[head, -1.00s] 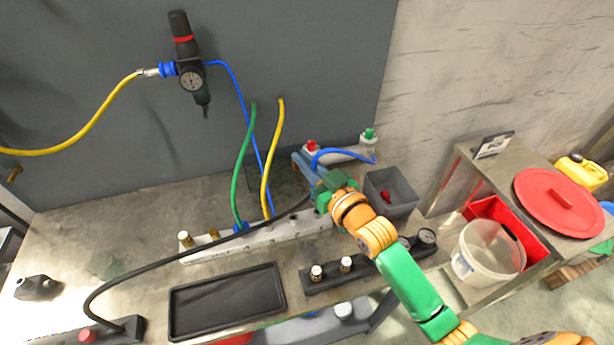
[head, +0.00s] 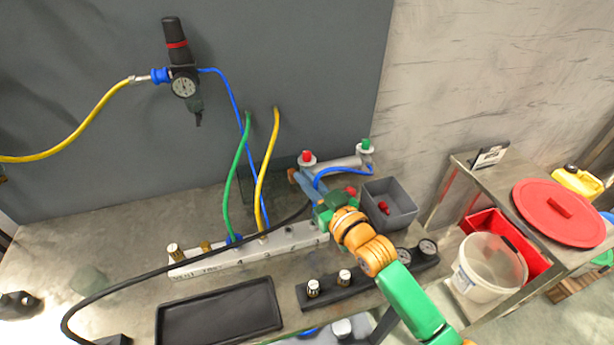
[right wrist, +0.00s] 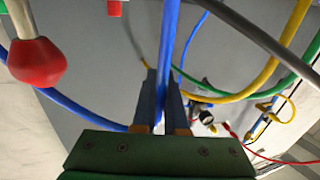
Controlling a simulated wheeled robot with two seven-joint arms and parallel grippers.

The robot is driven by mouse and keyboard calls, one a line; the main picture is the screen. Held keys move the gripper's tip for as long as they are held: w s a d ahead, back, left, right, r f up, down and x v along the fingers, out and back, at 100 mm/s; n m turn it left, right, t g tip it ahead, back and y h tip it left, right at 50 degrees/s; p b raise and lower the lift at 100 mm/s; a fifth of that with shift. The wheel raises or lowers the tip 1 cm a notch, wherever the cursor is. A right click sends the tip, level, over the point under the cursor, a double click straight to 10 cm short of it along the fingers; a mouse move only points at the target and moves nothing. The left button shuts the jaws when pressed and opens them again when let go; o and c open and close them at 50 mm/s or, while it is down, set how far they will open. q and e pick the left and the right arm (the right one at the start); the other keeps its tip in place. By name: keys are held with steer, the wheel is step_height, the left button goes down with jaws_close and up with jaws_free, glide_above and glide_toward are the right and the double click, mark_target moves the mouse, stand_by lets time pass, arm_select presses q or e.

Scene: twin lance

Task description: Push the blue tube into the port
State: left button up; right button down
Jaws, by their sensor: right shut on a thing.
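The blue tube (head: 340,169) leaves the fitting under the green cap of a grey cylinder and curves left to my right gripper (head: 302,183). In the right wrist view, a straight length of blue tube (right wrist: 168,45) lies between the shut fingers (right wrist: 162,95). The white manifold (head: 210,265) has a row of ports along its top. Green, yellow and another blue tube stand in some of them. My right gripper is above the manifold's right end. The tube's free end and the port facing it are hidden. My left gripper is not in view.
A red-capped fitting (head: 307,157) stands close behind my right gripper. A grey bin (head: 398,205) is just right of it. A black tray (head: 220,310) and a gauge block (head: 330,292) lie nearer the front.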

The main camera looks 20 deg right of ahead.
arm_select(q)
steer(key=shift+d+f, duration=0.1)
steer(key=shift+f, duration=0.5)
arm_select(e)
steer(key=shift+f, duration=0.85)
steer(key=shift+r, duration=0.1)
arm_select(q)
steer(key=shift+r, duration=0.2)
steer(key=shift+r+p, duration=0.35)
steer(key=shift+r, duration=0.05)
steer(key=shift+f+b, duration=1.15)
arm_select(e)
steer(key=shift+f, duration=1.6)
